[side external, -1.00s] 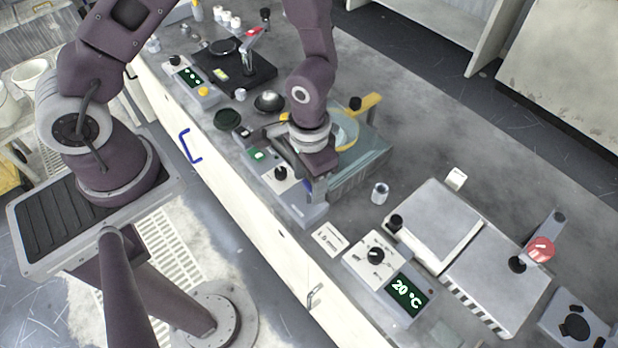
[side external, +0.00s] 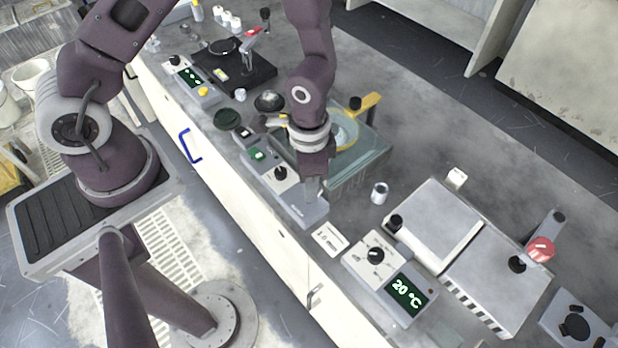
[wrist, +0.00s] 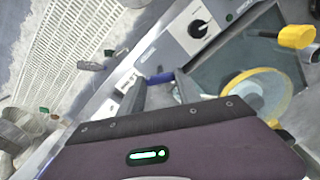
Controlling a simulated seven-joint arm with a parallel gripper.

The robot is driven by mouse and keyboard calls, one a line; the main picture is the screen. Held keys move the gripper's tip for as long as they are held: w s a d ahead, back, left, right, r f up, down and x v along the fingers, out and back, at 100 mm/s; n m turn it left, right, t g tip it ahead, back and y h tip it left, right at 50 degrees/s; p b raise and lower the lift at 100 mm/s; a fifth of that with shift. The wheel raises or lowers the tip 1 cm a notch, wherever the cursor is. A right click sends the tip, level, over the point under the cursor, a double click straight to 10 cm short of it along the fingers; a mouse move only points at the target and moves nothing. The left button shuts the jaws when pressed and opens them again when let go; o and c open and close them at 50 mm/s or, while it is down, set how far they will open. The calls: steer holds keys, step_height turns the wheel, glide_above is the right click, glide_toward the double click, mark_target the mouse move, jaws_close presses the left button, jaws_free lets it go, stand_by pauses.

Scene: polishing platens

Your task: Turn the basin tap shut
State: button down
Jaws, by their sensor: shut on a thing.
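My gripper (side external: 313,190) points down at the front corner of the polishing machine, just past its control panel. In the wrist view the two grey fingers of my gripper (wrist: 162,92) are closed around a small blue piece (wrist: 161,77), which appears to be the tap handle. Only part of this blue piece shows between and beside the fingers. The tap's body and spout are hidden by my gripper in both views, so I cannot tell how far the tap is turned.
A polishing platen with a yellow ring (side external: 348,143) sits behind my gripper. A control box with a black knob (side external: 281,173) is to the left.

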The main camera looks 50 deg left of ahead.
steer(key=m, duration=0.5)
steer(key=shift+m, duration=0.3)
steer(key=m, duration=0.5)
steer(key=shift+m, duration=0.6)
steer(key=c, duration=0.8)
jaws_free()
steer(key=shift+c, duration=0.2)
steer(key=shift+r, duration=0.1)
step_height(320, 180, up, 7)
